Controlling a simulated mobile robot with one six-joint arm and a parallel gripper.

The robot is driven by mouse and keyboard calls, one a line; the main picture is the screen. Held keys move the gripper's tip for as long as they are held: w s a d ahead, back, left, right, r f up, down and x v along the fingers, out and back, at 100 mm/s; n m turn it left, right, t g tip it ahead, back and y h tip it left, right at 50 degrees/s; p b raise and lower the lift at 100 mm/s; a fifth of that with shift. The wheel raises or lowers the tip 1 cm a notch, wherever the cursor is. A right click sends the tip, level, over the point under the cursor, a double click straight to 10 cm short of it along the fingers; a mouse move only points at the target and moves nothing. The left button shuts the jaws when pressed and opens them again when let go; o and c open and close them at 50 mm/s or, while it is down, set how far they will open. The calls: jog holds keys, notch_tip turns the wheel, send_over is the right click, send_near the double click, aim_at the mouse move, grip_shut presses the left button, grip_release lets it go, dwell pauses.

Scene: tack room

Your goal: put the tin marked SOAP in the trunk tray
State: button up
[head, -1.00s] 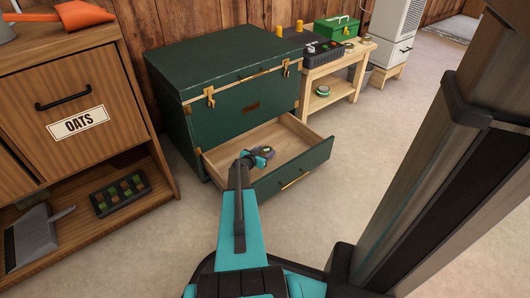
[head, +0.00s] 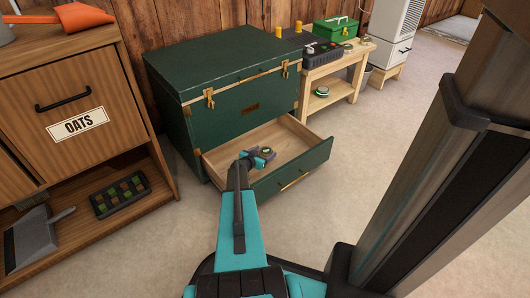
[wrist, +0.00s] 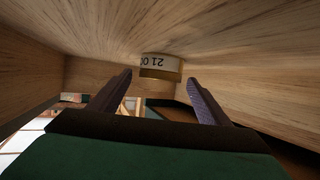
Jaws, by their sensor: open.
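The dark green trunk (head: 240,98) stands against the wall with its wooden drawer-like tray (head: 222,160) pulled out at the bottom. My gripper (head: 267,157) is over the tray. A small round tin (head: 268,150) sits in the tray by the fingertips. The tin appears to rest on the wooden tray floor.
A wooden bench (head: 318,73) right of the trunk holds a green box (head: 335,29), a dark case (head: 322,50) and small tins. Another tin (head: 322,91) is on its lower shelf. The OATS cabinet (head: 85,95) stands left. Floor right of the tray is clear.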

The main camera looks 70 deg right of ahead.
jog(key=shift+p+v, duration=0.75)
jog(key=shift+v, duration=2.8)
